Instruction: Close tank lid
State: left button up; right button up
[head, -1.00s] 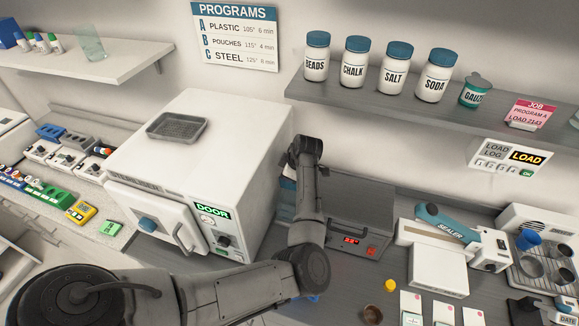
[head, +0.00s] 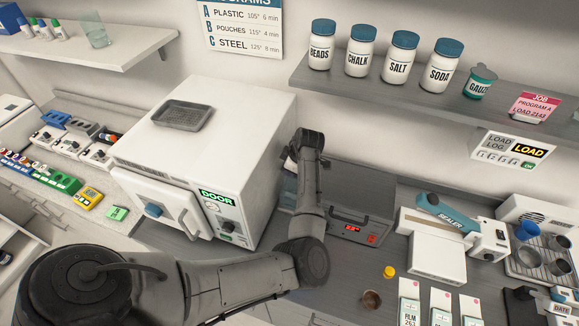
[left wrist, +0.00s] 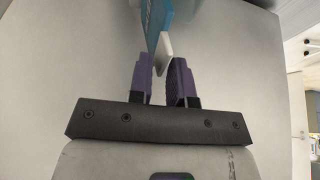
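My left arm reaches up between the white steriliser (head: 175,110) and a dark grey unit with a red display (head: 352,229). In the head view its gripper is hidden behind my own arm. In the left wrist view the purple fingers of my left gripper (left wrist: 162,68) are close together, a gap between them. A white tab (left wrist: 164,46) on a blue panel (left wrist: 158,14) stands between the fingertips. I cannot tell whether they press on it, or whether this panel is the tank lid. My right gripper is not in view.
A grey tray (head: 181,115) lies on the steriliser, whose front door (head: 157,207) looks shut. A sealer (head: 440,235) and a rack with cups (head: 545,258) stand at right. A shelf of jars (head: 398,52) hangs above. A yellow bottle (head: 389,271) and a small brown cup (head: 371,300) stand in front.

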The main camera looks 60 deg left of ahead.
pick_arm(q)
jog(key=shift+o, duration=1)
jog(key=shift+w+d+r, duration=0.15)
jog(key=shift+r, duration=0.25)
jog(key=b+v, duration=0.2)
jog(key=v, duration=1)
jog(key=shift+d+r, duration=0.2)
jog(key=shift+r, duration=0.15)
jog(key=shift+c, duration=0.5)
